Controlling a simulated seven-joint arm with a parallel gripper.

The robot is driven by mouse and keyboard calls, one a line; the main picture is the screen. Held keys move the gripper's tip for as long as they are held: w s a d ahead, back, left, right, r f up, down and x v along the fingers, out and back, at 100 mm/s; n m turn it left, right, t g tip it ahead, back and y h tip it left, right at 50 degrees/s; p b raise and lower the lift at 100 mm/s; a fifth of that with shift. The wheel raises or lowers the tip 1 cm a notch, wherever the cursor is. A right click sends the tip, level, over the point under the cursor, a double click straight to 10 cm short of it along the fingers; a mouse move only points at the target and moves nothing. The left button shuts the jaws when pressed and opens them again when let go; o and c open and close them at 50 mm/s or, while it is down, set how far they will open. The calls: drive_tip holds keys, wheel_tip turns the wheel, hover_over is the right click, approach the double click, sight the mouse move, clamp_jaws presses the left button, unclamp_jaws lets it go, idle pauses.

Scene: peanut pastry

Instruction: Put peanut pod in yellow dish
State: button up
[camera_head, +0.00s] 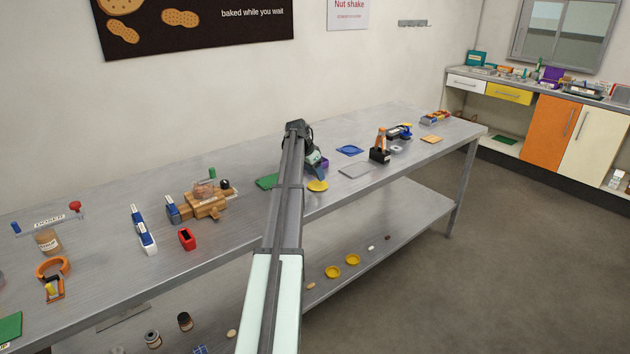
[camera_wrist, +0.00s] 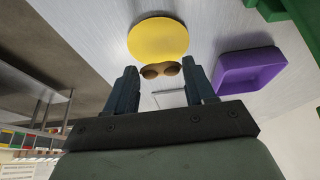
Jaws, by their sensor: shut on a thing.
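In the wrist view a yellow dish (camera_wrist: 158,36) lies flat on the metal table. The brown peanut pod (camera_wrist: 160,70) lies crosswise between my fingertips, and my gripper (camera_wrist: 160,66) is shut on it. The pod shows right beside the dish's near edge; I cannot tell its exact height above the table. In the head view the yellow dish (camera_head: 317,186) is on the tabletop, just below my gripper (camera_head: 316,170). My arm and gripper hide the pod there.
A purple tray (camera_wrist: 250,70) stands right of the dish in the wrist view.

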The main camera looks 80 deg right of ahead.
sight(318, 186)
drive_tip(key=shift+f, duration=1.65)
drive_tip(key=shift+f, duration=0.1)
drive_tip(key=o, duration=1.1)
drive_tip(key=v, duration=1.2)
